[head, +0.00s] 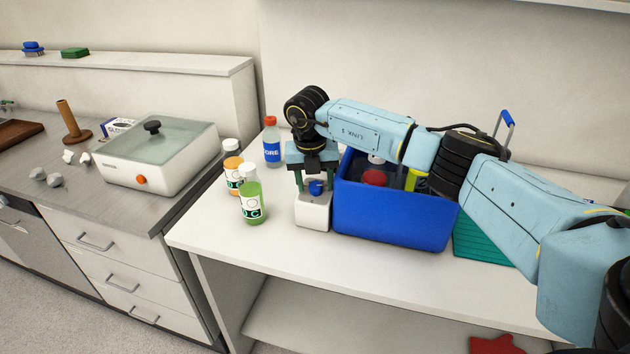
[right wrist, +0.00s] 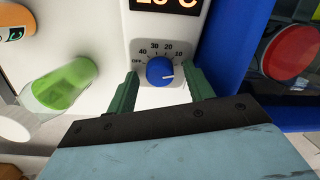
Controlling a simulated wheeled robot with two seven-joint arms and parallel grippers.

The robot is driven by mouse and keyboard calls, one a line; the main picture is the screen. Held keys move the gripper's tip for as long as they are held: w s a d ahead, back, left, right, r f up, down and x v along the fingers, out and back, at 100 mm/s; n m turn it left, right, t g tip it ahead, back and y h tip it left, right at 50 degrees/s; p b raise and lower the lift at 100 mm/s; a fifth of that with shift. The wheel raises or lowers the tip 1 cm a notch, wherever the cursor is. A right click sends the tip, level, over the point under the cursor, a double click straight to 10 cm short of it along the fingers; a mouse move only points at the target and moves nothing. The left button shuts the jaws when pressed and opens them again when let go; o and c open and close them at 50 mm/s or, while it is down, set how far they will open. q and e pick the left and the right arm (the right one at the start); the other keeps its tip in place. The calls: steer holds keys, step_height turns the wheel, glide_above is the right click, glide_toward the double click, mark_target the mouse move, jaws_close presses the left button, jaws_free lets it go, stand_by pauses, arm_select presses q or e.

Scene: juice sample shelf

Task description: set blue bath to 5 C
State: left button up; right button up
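The blue bath (head: 392,222) stands on the white table with bottles inside. A white control box (head: 313,212) is at its left side. Its blue knob (right wrist: 160,70) sits on a dial marked OFF, 40, 30, 20 and 10; the knob's pale mark points right, just below the 10. The display (right wrist: 168,4) above it is cut off by the frame and shows orange digits and a C. My right gripper (right wrist: 162,88) is open, pointing down, one finger each side of the knob, with gaps visible. My left gripper is not in view.
Green (head: 250,200), orange (head: 233,175) and blue-labelled (head: 271,145) bottles stand left of the control box. A teal mat (head: 480,240) lies right of the bath. A white appliance with a glass lid (head: 160,155) is on the left counter.

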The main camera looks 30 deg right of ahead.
step_height(320, 180, up, 13)
steer(key=a, duration=0.1)
steer(key=shift+s+a+r, duration=0.15)
steer(key=shift+s+a, duration=0.2)
stand_by(0.6)
